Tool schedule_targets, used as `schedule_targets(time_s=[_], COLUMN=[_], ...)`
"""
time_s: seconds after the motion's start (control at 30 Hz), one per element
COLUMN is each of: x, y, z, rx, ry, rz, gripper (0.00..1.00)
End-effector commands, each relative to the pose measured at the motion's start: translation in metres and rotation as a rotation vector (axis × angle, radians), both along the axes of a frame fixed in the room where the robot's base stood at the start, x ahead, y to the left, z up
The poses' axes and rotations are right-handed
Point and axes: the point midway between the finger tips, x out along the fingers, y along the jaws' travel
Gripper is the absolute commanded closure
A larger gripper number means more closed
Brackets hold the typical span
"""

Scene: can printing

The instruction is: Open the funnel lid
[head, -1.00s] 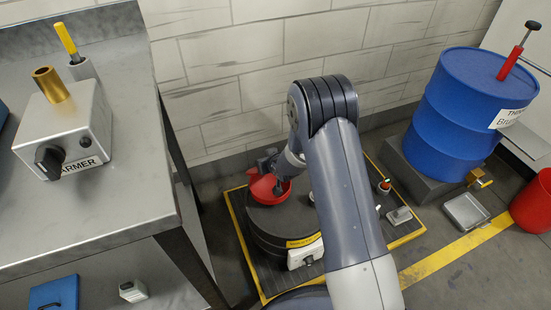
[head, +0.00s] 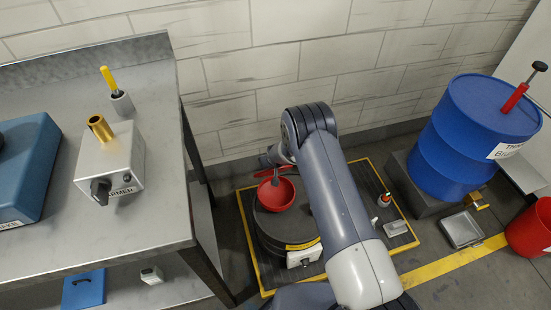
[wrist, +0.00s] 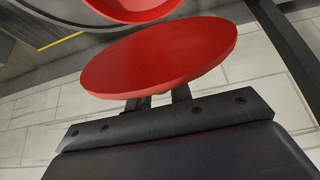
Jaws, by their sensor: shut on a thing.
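The red funnel (head: 274,195) sits on the round dark drum (head: 272,225), its bowl open toward the head camera. Its round red lid (wrist: 165,55) stands raised at the bowl's back edge, and fills the middle of the wrist view. The bowl's curved red rim (wrist: 130,8) shows behind it at the top of that view. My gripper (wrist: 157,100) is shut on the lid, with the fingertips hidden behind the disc. In the head view my gripper is small and partly hidden by my arm.
A steel table (head: 120,235) with a grey warmer box (head: 112,165) stands close on the left. A tiled wall is just behind the drum. A blue barrel (head: 470,140) and a red bucket (head: 530,228) stand to the right.

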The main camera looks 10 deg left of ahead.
Motion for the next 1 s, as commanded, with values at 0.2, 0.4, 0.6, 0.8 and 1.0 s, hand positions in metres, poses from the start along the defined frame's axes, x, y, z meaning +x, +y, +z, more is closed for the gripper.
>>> schedule_targets(time_s=[0.2, 0.4, 0.6, 0.8, 1.0], x=[0.007, 0.011, 0.019, 0.029, 0.037], y=[0.001, 0.004, 0.007, 0.012, 0.015], z=[0.0, -0.005, -0.007, -0.009, -0.009], rx=[-0.02, -0.045, -0.079, -0.114, -0.142], ry=[0.077, 0.151, 0.232, 0.313, 0.381], rz=[-0.001, 0.004, 0.004, 0.003, 0.002], gripper=[1.0, 1.0, 1.0, 1.0, 1.0])
